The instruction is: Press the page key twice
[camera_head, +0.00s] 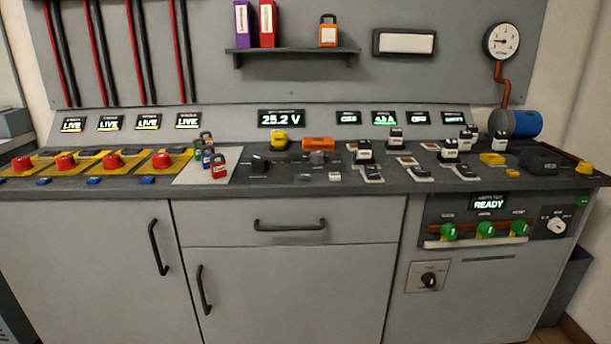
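Red mushroom buttons (112,161) on yellow plates line the left of the desk. Coloured padlocks (219,167) stand left of a black knob (260,163). An orange block (318,144) and black-and-white switches (364,153) stand close by. A shelf (291,51) overhangs the back.

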